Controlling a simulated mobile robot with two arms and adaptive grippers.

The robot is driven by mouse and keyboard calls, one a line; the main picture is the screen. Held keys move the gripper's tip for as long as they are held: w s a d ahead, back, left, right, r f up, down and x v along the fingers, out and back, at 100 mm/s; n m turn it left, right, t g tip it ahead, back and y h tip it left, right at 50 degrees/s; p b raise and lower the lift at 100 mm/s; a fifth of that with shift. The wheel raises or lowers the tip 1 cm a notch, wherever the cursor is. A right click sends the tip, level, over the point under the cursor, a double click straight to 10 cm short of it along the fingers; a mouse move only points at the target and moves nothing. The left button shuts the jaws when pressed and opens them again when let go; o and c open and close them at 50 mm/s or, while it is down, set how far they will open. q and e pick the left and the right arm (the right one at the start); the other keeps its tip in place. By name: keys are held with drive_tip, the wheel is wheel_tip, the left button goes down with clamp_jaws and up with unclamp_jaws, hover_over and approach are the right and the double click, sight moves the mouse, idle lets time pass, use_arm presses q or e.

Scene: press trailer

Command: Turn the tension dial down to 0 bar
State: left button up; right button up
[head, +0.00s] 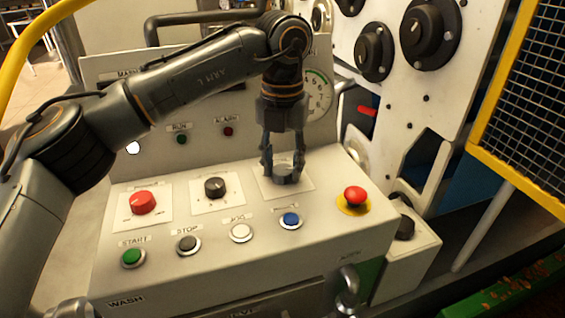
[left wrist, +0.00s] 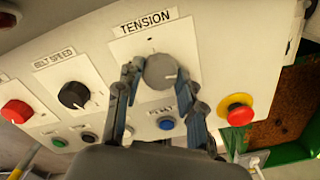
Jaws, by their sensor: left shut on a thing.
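The tension dial (left wrist: 160,71) is a round grey knob with a white pointer mark, on a white plate labelled TENSION (left wrist: 150,23) in the left wrist view. Its pointer faces right and slightly down in that view. My left gripper (head: 283,178) reaches down onto the dial from above in the head view. Its fingers, seen also in the left wrist view (left wrist: 160,98), are shut on the dial, one on each side. In the head view the gripper hides most of the dial and its scale. My right gripper is in neither view.
Left of the dial are a black belt speed knob (head: 216,187) and a red knob (head: 143,202). A row of buttons, including a blue one (head: 291,220), lies in front. A red emergency button (head: 354,195) stands close on the right. A round gauge (head: 318,96) is behind.

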sight(283, 169)
use_arm(q)
drive_tip(key=o, duration=1.2)
drive_tip(key=shift+c, duration=0.2)
drive_tip(key=shift+r, duration=0.15)
wheel_tip(283, 169, up, 12)
